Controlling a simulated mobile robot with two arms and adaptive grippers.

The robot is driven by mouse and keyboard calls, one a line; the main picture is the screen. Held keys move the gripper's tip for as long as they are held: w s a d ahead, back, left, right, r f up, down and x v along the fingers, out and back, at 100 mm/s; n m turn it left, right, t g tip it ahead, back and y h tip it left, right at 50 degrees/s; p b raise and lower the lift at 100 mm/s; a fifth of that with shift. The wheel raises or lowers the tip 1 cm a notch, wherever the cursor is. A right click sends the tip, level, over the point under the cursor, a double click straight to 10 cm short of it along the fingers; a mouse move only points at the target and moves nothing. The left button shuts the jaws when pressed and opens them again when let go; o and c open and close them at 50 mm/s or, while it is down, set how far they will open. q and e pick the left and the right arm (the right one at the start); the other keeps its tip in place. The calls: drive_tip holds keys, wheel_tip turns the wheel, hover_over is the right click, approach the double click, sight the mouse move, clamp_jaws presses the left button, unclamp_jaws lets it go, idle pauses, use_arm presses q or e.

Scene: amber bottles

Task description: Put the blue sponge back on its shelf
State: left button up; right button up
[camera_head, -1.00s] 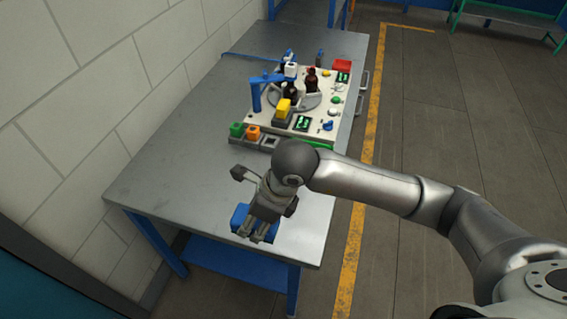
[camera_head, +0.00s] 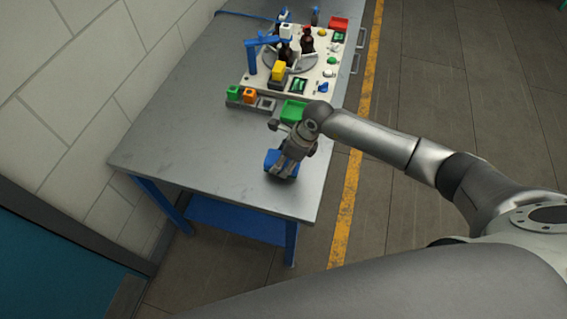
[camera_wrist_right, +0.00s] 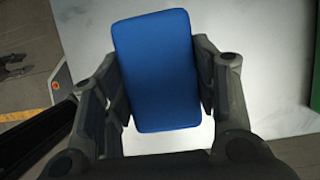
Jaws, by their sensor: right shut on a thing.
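The blue sponge (camera_head: 281,165) is a rounded block near the front right of the metal table top. It also shows large in the right wrist view (camera_wrist_right: 157,70). My right gripper (camera_head: 285,170) is shut on it, with one finger on each side of the sponge. In the right wrist view my gripper's fingers (camera_wrist_right: 160,95) press close to the sponge's long sides. In the head view the gripper partly covers the sponge, and I cannot tell whether it touches the table. The blue lower shelf (camera_head: 235,217) shows under the table. My left gripper is not in view.
The metal table (camera_head: 190,140) holds a white machine panel (camera_head: 318,75) with amber bottles, a yellow block (camera_head: 278,70) and buttons. Green and orange blocks (camera_head: 249,95) and a green tray (camera_head: 293,109) stand before it. The table's front left is clear. A wall borders the left.

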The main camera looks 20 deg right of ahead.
sight(284, 166)
wheel_tip(284, 166, down, 2)
drive_tip(key=shift+a+p, duration=0.1)
drive_tip(key=shift+p, duration=0.4)
drive_tip(key=shift+f, duration=0.4)
drive_tip(key=shift+f, duration=0.1)
drive_tip(key=o, duration=1.1)
drive_tip(key=b+v, duration=0.3)
drive_tip(key=v, duration=0.8)
drive_tip(key=shift+s+r, duration=0.1)
drive_tip(key=shift+r, duration=0.5)
